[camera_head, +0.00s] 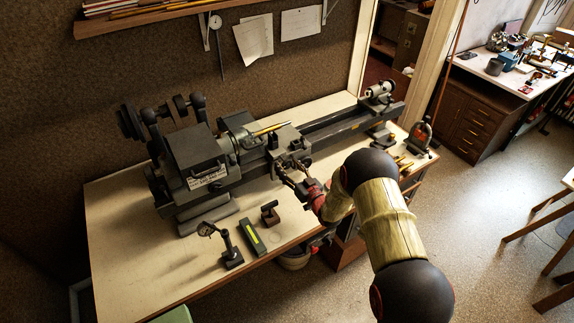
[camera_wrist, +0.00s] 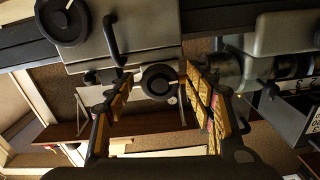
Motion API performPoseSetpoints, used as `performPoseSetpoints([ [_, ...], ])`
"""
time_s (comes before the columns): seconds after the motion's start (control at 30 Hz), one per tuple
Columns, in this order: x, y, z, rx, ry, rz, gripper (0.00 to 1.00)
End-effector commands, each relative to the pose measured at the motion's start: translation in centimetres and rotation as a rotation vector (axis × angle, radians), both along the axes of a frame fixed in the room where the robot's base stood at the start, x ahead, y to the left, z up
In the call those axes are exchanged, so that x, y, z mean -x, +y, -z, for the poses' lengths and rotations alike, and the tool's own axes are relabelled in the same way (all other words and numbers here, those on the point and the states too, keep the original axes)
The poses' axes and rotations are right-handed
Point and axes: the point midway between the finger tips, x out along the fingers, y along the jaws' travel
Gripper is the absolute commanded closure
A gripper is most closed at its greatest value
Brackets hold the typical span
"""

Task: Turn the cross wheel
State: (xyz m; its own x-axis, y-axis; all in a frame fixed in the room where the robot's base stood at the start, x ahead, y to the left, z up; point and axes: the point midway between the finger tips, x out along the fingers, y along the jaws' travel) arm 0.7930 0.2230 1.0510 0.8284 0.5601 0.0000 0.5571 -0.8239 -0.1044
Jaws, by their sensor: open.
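The lathe (camera_head: 205,160) stands along the back of the bench, with its carriage (camera_head: 285,140) near the middle of the bed. In the wrist view, a small dark round wheel (camera_wrist: 160,80), which looks like the cross wheel, faces me below the grey carriage block (camera_wrist: 140,35). My gripper (camera_wrist: 158,73) is open, with one yellow-padded finger on each side of this wheel. I see gaps on both sides, and cannot tell how deep the wheel sits between the fingers. In the head view, my gripper (camera_head: 294,170) is at the carriage front, and the wheel is mostly hidden there.
A larger dark handwheel (camera_wrist: 65,20) and a dark lever handle (camera_wrist: 113,40) are close to my fingers. A dial gauge stand (camera_head: 230,255), a dark block with a yellow-green strip (camera_head: 254,238) and a small dark holder (camera_head: 269,213) stand on the front bench.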

Motion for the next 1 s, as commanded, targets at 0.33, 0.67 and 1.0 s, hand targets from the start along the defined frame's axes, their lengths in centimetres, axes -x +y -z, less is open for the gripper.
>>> performPoseSetpoints([
  [0.33,-0.76,0.52,0.00,-0.001,0.001,0.000,0.46],
  [0.67,-0.74,0.50,0.00,-0.001,0.001,0.000,0.62],
  [1.0,-0.74,0.50,0.00,-0.001,0.001,0.001,0.81],
])
